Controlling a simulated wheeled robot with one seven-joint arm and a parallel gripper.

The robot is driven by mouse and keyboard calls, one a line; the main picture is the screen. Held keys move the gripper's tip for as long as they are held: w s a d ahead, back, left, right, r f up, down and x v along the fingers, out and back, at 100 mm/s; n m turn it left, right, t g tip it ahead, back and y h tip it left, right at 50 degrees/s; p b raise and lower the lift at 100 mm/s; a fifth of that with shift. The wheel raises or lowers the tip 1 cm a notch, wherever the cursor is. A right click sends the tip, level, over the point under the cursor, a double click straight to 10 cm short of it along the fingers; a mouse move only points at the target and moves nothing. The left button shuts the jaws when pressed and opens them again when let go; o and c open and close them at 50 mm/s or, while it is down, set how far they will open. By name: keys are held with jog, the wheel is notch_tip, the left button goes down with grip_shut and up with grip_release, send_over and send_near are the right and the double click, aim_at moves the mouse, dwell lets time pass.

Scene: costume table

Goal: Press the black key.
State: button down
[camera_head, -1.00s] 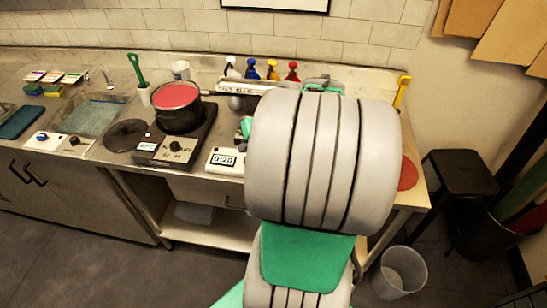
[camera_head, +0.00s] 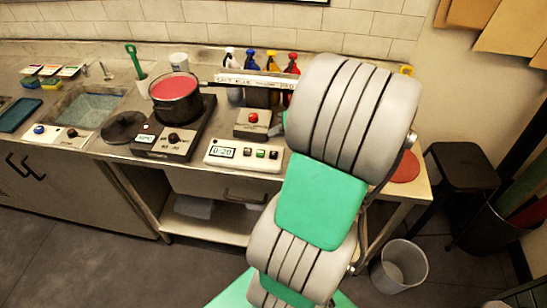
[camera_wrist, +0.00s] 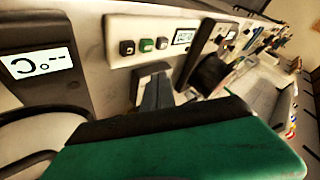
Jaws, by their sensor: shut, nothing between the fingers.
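The black key (camera_head: 273,155) is the rightmost key on a white control box (camera_head: 238,163) on the counter. A green key (camera_head: 261,154) sits beside it, then a pale key (camera_head: 248,152) and a display reading 0:20. In the wrist view the box is flipped, with the black key (camera_wrist: 127,48) at the left of the row and the green key (camera_wrist: 146,45) beside it. My gripper (camera_wrist: 155,93) shows there as dark fingers, shut and empty, below the row and apart from the keys. In the head view my arm hides the gripper.
A red button box (camera_head: 252,122) stands behind the control box. A pot of red liquid (camera_head: 176,98) sits on a hot plate (camera_head: 170,142) to the left. Several spray bottles stand along the wall. A dark device with a display (camera_wrist: 42,62) is at left in the wrist view.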

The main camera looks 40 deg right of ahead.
aim_at(276, 155)
jog(key=shift+f+b, duration=1.65)
jog(key=shift+f, duration=1.1)
jog(key=shift+f, duration=0.1)
jog(key=shift+f, duration=0.3)
jog(key=shift+f+b, duration=0.5)
jog(key=shift+b, duration=0.1)
jog(key=shift+r, duration=0.15)
jog(key=shift+r+p, duration=0.75)
notch_tip(276, 155, up, 5)
jog(key=p, duration=0.4)
jog(key=shift+r, duration=0.1)
